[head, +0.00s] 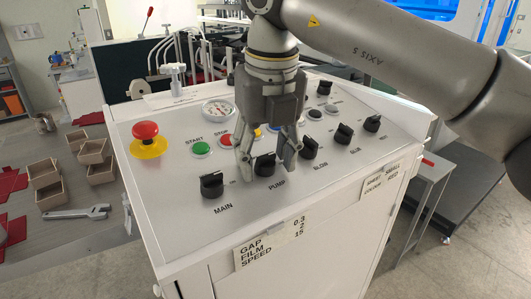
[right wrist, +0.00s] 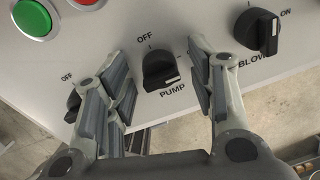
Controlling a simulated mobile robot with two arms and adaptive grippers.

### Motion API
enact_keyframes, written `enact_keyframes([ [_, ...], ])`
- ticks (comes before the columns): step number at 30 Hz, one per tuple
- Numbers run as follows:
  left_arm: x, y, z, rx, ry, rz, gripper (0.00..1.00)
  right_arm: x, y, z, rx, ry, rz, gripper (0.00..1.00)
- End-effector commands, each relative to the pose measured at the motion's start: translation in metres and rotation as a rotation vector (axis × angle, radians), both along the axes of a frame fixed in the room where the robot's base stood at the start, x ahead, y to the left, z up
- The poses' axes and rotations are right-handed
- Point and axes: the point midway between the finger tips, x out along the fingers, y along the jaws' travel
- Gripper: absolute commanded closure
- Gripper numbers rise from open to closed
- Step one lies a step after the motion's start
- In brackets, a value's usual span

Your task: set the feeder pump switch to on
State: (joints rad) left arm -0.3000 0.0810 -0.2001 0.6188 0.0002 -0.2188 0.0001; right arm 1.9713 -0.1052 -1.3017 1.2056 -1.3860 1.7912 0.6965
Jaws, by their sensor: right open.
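The feeder pump switch is a black rotary knob (head: 265,164) above the PUMP label on the sloped white panel. In the right wrist view the knob (right wrist: 158,70) has a white mark at its lower right and an OFF label above its left side. The ON label is mostly hidden behind a finger. My right gripper (head: 268,172) is open over the knob, with one finger on each side. In the right wrist view its fingers (right wrist: 155,62) stand apart from the knob, with gaps on both sides. My left gripper is not in view.
The MAIN knob (head: 212,185) is close on the left and the BLOW knob (head: 308,148) close on the right. Green START (head: 201,148) and red STOP (head: 226,140) buttons sit behind. A red emergency button (head: 145,131) is at the panel's left. A wrench (head: 75,212) lies on the side table.

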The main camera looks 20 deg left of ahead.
Motion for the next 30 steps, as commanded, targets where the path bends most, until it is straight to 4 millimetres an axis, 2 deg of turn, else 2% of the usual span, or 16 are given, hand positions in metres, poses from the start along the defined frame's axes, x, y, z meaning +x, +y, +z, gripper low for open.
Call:
enact_keyframes([
  [5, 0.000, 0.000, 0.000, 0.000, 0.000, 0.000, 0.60, -0.003, -0.001, 0.021, 0.002, -0.002, 0.000, 0.49],
  [15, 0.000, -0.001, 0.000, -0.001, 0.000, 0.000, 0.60, -0.013, -0.008, 0.092, 0.003, -0.003, -0.001, 0.49],
  [21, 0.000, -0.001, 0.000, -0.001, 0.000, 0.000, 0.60, -0.015, -0.010, 0.112, 0.000, -0.001, -0.002, 0.49],
  [30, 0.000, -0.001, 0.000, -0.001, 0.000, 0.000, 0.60, -0.016, -0.011, 0.118, 0.001, -0.001, 0.000, 0.49],
])
